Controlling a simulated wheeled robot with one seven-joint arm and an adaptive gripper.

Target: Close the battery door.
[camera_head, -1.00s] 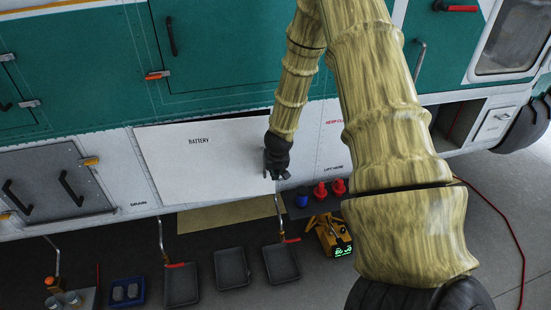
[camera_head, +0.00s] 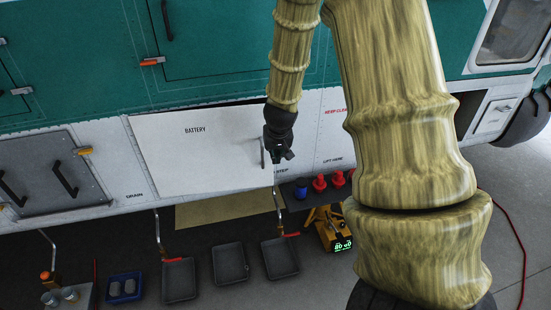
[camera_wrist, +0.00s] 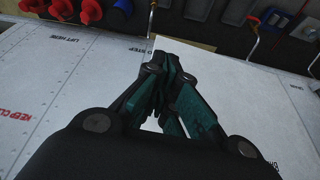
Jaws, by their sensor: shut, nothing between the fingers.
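The battery door (camera_head: 190,150) is a white panel marked BATTERY in the lower side of the green and white helicopter. A dark gap shows along its top edge, so it stands slightly ajar. A thin grey handle (camera_head: 262,153) shows near its right edge. My gripper (camera_head: 281,159) is at that right edge, just right of the handle, with its fingers together and empty. In the wrist view, my gripper (camera_wrist: 168,62) points over the white panels, and the door (camera_wrist: 240,90) lies to its right. Whether the fingertips touch the door cannot be told.
A grey hatch (camera_head: 45,170) with black handles is left of the door. Black trays (camera_head: 230,263), a blue tray (camera_head: 125,288) and a yellow device (camera_head: 330,228) are on the floor below. Red and blue caps (camera_head: 320,183) sit on a dark shelf near my gripper. A red cable lies at right.

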